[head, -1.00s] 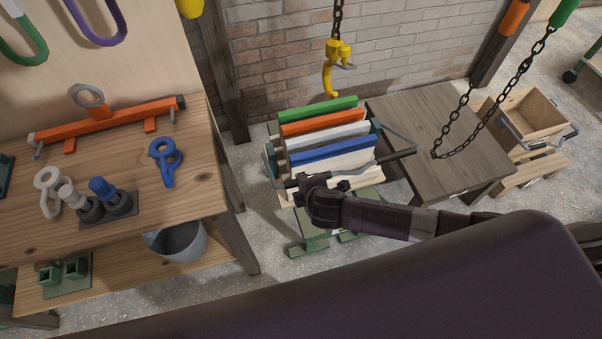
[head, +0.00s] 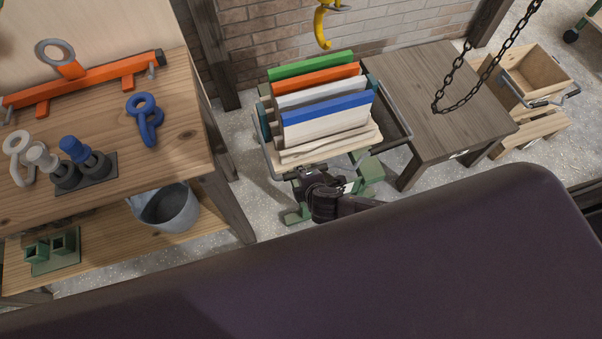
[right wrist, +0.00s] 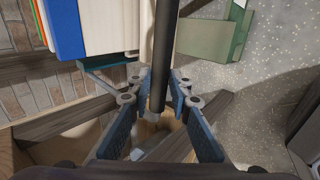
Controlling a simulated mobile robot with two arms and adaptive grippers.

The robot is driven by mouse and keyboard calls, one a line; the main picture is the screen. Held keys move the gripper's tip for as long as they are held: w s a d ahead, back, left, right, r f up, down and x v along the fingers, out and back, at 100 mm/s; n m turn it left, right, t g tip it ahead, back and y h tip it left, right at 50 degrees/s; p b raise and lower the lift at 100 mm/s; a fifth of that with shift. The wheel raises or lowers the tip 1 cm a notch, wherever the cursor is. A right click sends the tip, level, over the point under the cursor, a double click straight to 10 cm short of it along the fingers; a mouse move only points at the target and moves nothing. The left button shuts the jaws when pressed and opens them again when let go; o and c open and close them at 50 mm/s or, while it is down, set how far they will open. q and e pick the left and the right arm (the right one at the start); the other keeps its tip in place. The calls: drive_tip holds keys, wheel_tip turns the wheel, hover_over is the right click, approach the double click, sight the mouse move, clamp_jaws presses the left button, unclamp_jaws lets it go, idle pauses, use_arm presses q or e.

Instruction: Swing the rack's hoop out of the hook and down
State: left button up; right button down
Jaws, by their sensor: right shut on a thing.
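The rack (head: 264,122) holds several upright boards in green, orange, white and blue, left of the wooden table. Its grey wire hoop (head: 396,106) slopes down around the rack's sides to the near side, clear of the hook. The yellow hook (head: 322,28) hangs above and behind the rack, with nothing on it in the part that shows. My right gripper (head: 318,184) is low at the rack's near side, partly hidden by my own arm. In the right wrist view its fingers (right wrist: 164,100) are shut around the hoop's dark grip bar (right wrist: 164,45). My left gripper is not in view.
A wooden table (head: 425,85) stands close on the rack's right, with a chain (head: 485,80) hanging over it. A wooden crate (head: 537,75) is farther right. A workbench (head: 190,110) and metal bucket (head: 170,207) are at the left. Bare floor lies between bench and rack.

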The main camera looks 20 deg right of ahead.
drive_tip(key=shift+s+f, duration=0.25)
drive_tip(key=c, duration=1.8)
unclamp_jaws()
drive_tip(key=shift+w, duration=0.1)
drive_tip(key=shift+r, duration=0.2)
drive_tip(key=v, duration=1.1)
drive_tip(key=shift+s+r, duration=0.2)
drive_tip(key=shift+s, duration=0.15)
drive_tip(key=shift+d, duration=0.1)
